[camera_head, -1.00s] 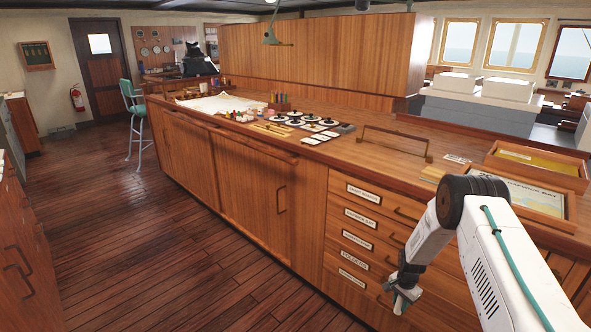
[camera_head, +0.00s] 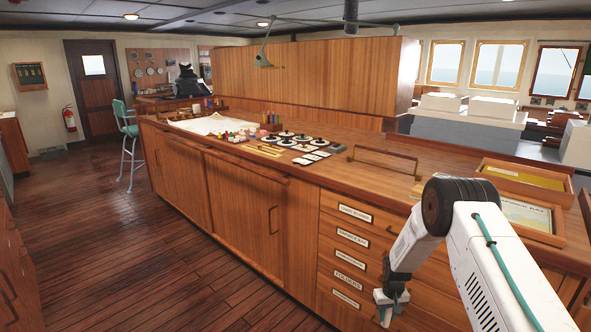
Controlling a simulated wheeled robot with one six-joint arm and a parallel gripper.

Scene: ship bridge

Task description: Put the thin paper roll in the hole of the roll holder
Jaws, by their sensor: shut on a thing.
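My gripper (camera_head: 390,312) hangs at the lower right, low in front of the drawer fronts of the long wooden counter. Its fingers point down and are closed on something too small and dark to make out. I cannot tell whether it touches the drawers. I cannot pick out the thin paper roll or the roll holder with its hole anywhere in this view. The far end of the counter top is too small in the picture to read clearly.
The wooden counter (camera_head: 236,205) runs from front right to back left. On it are a white chart (camera_head: 212,124), small bottles, round black-and-white items (camera_head: 285,134), a wooden rail (camera_head: 385,157) and trays (camera_head: 525,178). A teal stool (camera_head: 128,128) stands far left. The floor (camera_head: 110,240) alongside is clear.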

